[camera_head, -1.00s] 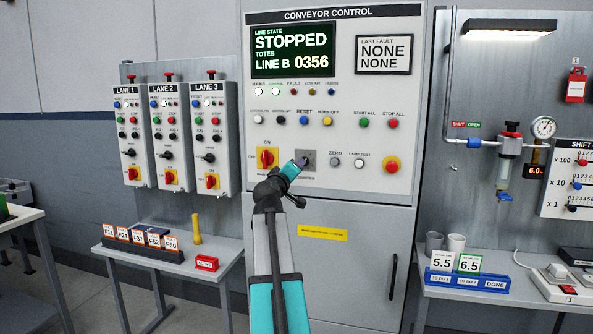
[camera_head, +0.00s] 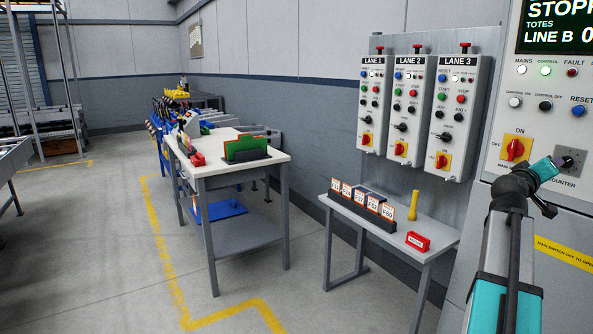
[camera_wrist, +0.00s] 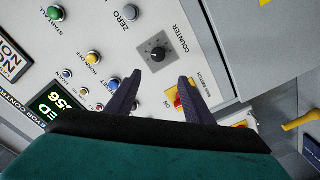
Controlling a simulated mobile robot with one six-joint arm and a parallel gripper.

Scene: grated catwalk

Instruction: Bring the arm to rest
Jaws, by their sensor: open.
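My arm stands at the right of the head view, raised in front of the conveyor control panel (camera_head: 500,140). My gripper (camera_head: 556,163) shows there beside the black counter knob. In the wrist view, my gripper (camera_wrist: 160,79) has its two dark fingers apart with nothing between them. The counter knob (camera_wrist: 157,54) shows beyond the fingertips, and the gripper appears clear of it. The red and yellow main switch (camera_wrist: 185,98) is partly hidden behind the right finger.
Three lane boxes (camera_head: 410,110) hang on the wall left of the panel. Below them, a small table (camera_head: 440,236) holds a card rack, a yellow handle and a red block. A workbench (camera_head: 236,175) stands further left. Grey floor (camera_head: 90,250) with yellow lines is open at left.

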